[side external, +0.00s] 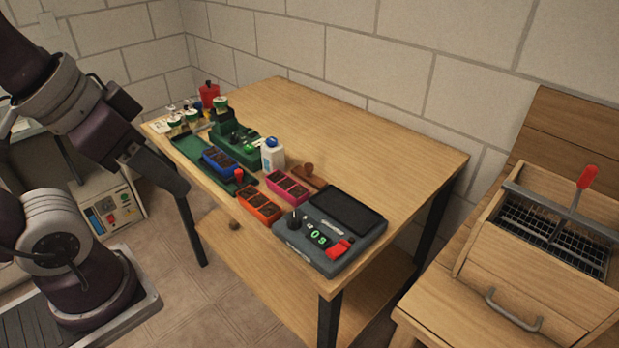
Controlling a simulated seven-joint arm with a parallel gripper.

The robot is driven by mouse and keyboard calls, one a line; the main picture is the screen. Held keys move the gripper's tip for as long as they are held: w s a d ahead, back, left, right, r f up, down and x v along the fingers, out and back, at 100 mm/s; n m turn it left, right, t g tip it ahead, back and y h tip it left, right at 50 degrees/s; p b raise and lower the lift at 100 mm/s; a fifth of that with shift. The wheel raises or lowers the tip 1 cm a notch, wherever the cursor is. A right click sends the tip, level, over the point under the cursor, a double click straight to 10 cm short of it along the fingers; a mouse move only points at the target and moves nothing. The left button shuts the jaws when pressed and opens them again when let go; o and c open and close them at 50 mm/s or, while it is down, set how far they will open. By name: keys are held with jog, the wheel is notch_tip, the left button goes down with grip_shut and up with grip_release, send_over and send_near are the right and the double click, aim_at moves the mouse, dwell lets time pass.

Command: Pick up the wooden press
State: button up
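The wooden press (309,174) looks like the small reddish-brown piece with a rounded knob lying on the wooden table, just behind the pink tray and right of the white bottle. Its lower part is partly hidden by the tray. My gripper (182,188) hangs at the left, in front of the table's left edge, well apart from the press. Its fingers are dark and small here, so I cannot tell whether they are open. I see nothing held in it.
Around the press stand a pink tray (287,187), an orange tray (260,207), a white bottle with blue cap (272,154) and a dark grey console (330,232). A blue tray (221,161) and green rack lie left. The table's back right is clear.

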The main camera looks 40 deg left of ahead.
jog(key=o, duration=0.5)
